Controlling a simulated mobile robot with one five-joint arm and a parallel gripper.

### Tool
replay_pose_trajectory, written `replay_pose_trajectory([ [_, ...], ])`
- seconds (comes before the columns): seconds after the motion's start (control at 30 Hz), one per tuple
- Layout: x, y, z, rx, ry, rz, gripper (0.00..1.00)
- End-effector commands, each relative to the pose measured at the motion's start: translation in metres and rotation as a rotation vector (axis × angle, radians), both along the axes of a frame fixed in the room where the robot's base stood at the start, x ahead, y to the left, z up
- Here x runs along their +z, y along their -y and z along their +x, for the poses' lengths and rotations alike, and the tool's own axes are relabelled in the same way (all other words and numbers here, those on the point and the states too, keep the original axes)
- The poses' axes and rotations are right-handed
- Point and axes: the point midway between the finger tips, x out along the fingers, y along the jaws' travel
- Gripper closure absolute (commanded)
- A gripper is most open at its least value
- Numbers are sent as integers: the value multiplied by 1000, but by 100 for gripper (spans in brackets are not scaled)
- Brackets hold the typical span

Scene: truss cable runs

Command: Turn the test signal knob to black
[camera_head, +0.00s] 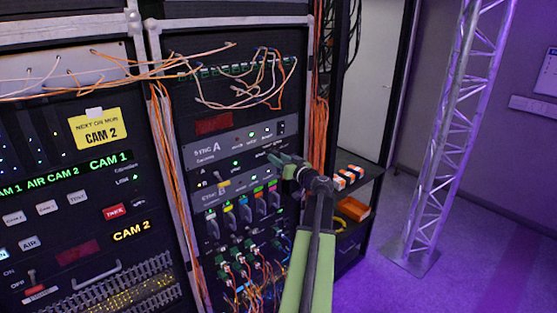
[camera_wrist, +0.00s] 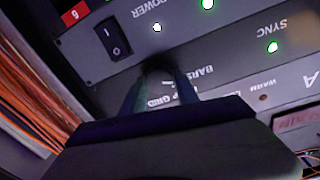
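The test signal knob (camera_wrist: 159,71) is a dark round shape on the sync panel in the wrist view, partly hidden by my fingers. White labels, including BARS and GRID, are printed around it; a label for black is not readable. My gripper (camera_wrist: 160,82) has one finger on each side of the knob, with a gap between them. I cannot tell if the fingers touch it. In the head view my gripper (camera_head: 274,160) is at the rack, at the lower right of the SYNC A unit (camera_head: 235,146); the knob is not distinguishable there.
A black rocker switch (camera_wrist: 115,37) sits near the knob in the wrist view. Orange cables (camera_wrist: 35,95) run down beside the panel. Colored connectors and cables (camera_head: 245,262) hang below in the head view. A truss (camera_head: 455,130) stands at right, with open floor around it.

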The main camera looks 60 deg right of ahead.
Motion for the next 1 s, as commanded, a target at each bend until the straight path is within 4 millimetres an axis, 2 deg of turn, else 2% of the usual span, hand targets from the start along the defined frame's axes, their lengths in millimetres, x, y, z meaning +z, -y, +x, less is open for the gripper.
replay_pose_trajectory([
  [0.03, 0, 0, 0, 0, 0, 0, 82],
  [0.17, 0, 0, 0, 0, 0, 0, 99],
  [0.2, 0, 0, 0, 0, 0, 0, 100],
  [0.57, 0, 0, 0, 0, 20, 62, 100],
  [1.0, 1, 0, 1, 1, 133, 399, 100],
])
